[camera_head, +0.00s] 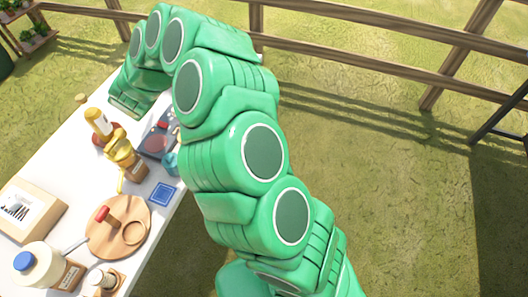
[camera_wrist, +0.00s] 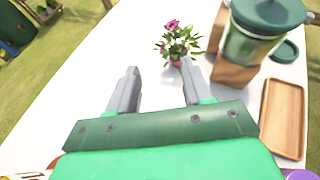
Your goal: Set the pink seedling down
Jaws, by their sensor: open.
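The pink seedling (camera_wrist: 175,43), a small leafy plant with pink flowers, stands on the white table ahead of my gripper in the wrist view. Its base looks like a small pinkish pot, partly hidden by leaves. My gripper (camera_wrist: 158,85) is open, its two grey fingers spread wide with only white table between them. The seedling is beyond the fingertips, nearer the right finger, and appears apart from them. In the head view my green arm reaches over the far end of the table, and the seedling and fingertips are hidden there.
In the wrist view, a green-lidded glass container (camera_wrist: 262,32) on a wooden block stands right of the seedling, with a wooden tray (camera_wrist: 284,118) nearer. The head view shows a round wooden board (camera_head: 140,215), bottles, and a cardboard box (camera_head: 28,213) on the table. A wooden fence runs behind.

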